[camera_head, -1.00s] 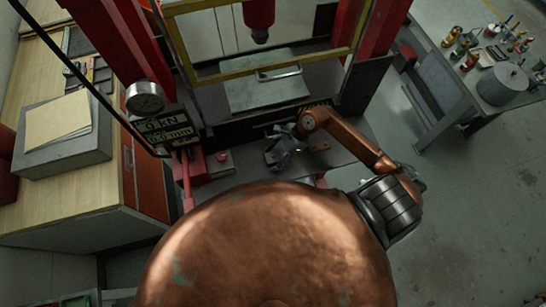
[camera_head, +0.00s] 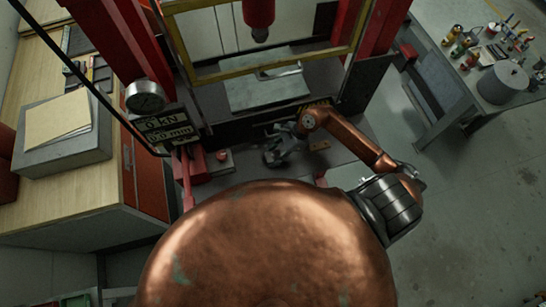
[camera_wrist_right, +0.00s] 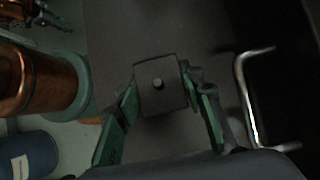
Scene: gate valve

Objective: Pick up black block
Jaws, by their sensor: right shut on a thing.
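In the head view my right gripper (camera_head: 278,155) is at the dark shelf in front of the press, at the end of my copper arm. The block is too dark and small to make out there. My left gripper is not in view.
A red press frame (camera_head: 376,40) with a yellow guard stands behind the shelf. A grey plate with a handle (camera_head: 265,88) lies inside it. A force display (camera_head: 168,130) and gauge are at left. A wooden bench (camera_head: 70,200) is far left, a grey table (camera_head: 460,90) at right.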

